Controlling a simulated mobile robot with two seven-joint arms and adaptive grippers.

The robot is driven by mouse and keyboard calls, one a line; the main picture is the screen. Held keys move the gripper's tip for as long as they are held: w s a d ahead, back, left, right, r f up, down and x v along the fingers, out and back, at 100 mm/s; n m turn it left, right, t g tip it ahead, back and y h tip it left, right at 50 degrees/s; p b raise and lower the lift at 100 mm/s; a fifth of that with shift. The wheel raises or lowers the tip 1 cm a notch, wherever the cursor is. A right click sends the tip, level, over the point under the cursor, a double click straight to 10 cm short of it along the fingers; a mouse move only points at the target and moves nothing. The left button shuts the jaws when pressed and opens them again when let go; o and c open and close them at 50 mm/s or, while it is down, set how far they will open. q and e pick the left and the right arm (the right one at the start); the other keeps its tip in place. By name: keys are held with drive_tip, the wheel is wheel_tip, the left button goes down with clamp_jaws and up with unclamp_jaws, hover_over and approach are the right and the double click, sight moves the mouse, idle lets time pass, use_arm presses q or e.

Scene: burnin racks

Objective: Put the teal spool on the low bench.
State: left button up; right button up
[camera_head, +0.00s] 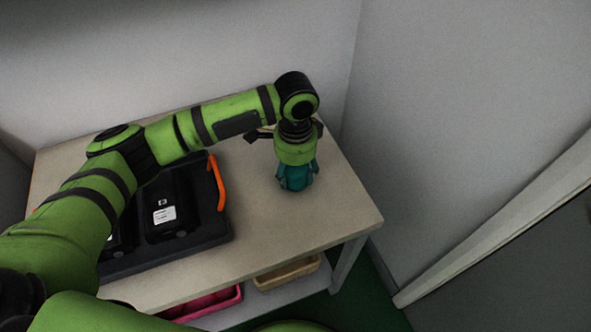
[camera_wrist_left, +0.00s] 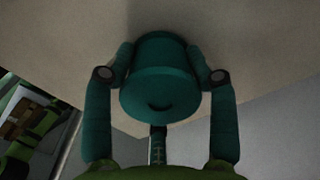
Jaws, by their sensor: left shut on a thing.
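The teal spool (camera_wrist_left: 158,85) is between the two teal fingers of my left gripper (camera_wrist_left: 160,76) in the left wrist view, and the gripper is shut on it. In the head view my left gripper (camera_head: 297,180) points down over the right part of the pale bench top (camera_head: 335,205). There the spool is mostly hidden by the gripper, and its teal merges with the fingers. I cannot tell whether the spool touches the bench top. My right gripper is not in view.
A dark tray (camera_head: 215,232) with an orange handle (camera_head: 217,182) and black blocks (camera_head: 168,212) sits left of the gripper. Pink (camera_head: 212,305) and tan (camera_head: 288,273) bins are on a shelf below. Walls stand behind and right. The bench top's right end is clear.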

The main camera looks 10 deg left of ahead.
use_arm(q)
drive_tip(key=shift+f, duration=0.1)
drive_tip(key=o, duration=1.3)
wheel_tip(320, 180, up, 12)
drive_tip(key=shift+r, duration=0.15)
drive_tip(key=shift+d, duration=0.1)
